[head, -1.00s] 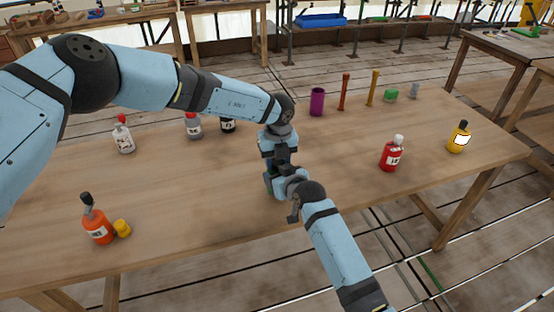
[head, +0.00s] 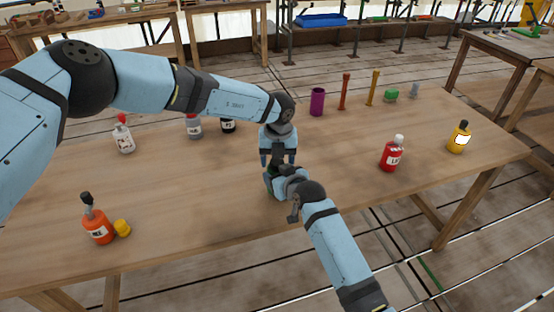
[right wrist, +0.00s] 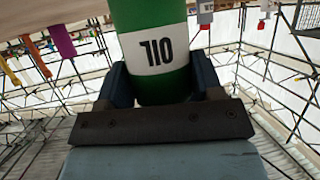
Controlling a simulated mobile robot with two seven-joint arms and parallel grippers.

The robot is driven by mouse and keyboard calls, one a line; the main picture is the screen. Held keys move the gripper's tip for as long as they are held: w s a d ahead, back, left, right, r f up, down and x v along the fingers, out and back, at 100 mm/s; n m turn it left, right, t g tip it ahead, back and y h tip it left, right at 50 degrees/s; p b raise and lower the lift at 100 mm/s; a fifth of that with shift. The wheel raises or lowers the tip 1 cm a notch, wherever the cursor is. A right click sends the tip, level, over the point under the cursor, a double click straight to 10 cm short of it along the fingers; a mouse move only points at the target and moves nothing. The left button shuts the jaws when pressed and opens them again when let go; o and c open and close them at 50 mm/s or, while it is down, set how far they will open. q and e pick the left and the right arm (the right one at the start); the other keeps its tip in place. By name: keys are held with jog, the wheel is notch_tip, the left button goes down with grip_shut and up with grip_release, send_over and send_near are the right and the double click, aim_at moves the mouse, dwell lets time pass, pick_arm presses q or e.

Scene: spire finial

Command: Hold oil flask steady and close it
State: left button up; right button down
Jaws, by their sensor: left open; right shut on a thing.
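The oil flask (right wrist: 152,82) is green with a white band; its lettering reads upside down in the right wrist view. My right gripper (right wrist: 155,88) is shut on its body, a finger on each side. In the head view the right gripper (head: 277,178) holds it over the table's near part, and the arms hide most of the flask. My left gripper (head: 278,159) is open directly above, fingers pointing down. A dark piece, apparently the flask's cap (head: 278,158), shows between its fingers. How far the cap is seated cannot be seen.
A red bottle (head: 391,155) and yellow bottle (head: 459,138) stand right. Behind are a purple cup (head: 317,102) and several small items. Table around the grippers is clear.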

pick_arm(q)
notch_tip(320, 180, up, 4)
jog(key=shift+s+r, duration=0.1)
jog(key=shift+r, duration=0.05)
jog(key=shift+c, duration=0.4)
jog(key=shift+s+d+r+n, duration=0.1)
jog(key=shift+s+d+n, duration=0.35)
jog(key=shift+n, duration=0.25)
jog(key=shift+d+r+n, duration=0.2)
jog(key=shift+r+n, duration=0.1)
jog(key=shift+n, duration=0.4)
jog(key=shift+r+n, duration=0.4)
jog(key=shift+n, duration=0.3)
jog(key=r+n, duration=0.1)
jog(key=n, duration=0.1)
jog(key=a+r+n, duration=0.1)
jog(key=shift+w+a+n, duration=0.15)
jog(key=shift+w+n, duration=0.25)
